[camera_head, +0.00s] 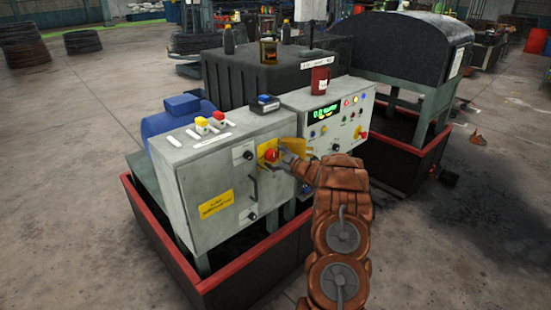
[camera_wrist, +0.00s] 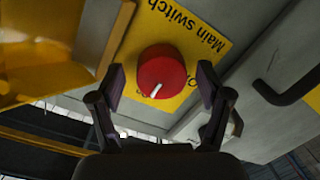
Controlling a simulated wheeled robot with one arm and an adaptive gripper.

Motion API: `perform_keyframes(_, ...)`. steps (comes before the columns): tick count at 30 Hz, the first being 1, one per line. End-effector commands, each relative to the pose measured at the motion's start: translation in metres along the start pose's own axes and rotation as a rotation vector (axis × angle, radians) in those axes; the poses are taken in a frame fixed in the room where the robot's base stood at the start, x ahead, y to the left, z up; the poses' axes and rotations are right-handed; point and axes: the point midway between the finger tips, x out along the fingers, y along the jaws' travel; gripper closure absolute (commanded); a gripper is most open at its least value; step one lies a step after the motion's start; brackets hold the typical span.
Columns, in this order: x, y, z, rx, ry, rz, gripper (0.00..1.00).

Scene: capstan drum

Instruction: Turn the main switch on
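The main switch is a red round knob (camera_wrist: 162,72) with a white pointer line, on a yellow plate (camera_wrist: 205,25) lettered "Main switch". In the wrist view my gripper (camera_wrist: 160,85) is open, with one dark finger on each side of the knob; small gaps seem to show, and I cannot tell whether either finger touches it. In the head view the red knob (camera_head: 270,155) shows on the front of the grey cabinet (camera_head: 215,175), with my gripper (camera_head: 281,152) at its right. Part of the plate's lettering is hidden behind a finger.
A dark handle (camera_wrist: 290,88) sticks out from the cabinet door beside the knob. A yellow part (camera_wrist: 50,50) stands close on the left in the wrist view. A control panel (camera_head: 335,115) with lights and buttons adjoins the cabinet. A red-rimmed tray (camera_head: 230,268) surrounds the base.

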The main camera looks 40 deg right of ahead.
Motion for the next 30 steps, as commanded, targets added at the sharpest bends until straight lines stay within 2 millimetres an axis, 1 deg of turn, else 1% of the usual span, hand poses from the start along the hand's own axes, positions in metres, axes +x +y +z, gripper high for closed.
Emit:
perform_keyframes(9,-0.001,0.000,0.000,0.000,0.000,-0.001,0.21)
perform_keyframes(14,-0.013,0.000,0.000,0.000,-0.003,-0.001,0.21)
perform_keyframes(17,-0.025,0.001,0.000,0.000,-0.001,0.000,0.21)
perform_keyframes(27,-0.087,0.001,0.001,0.001,-0.003,0.002,0.21)
perform_keyframes(30,-0.101,0.000,0.001,0.002,-0.001,0.001,0.21)
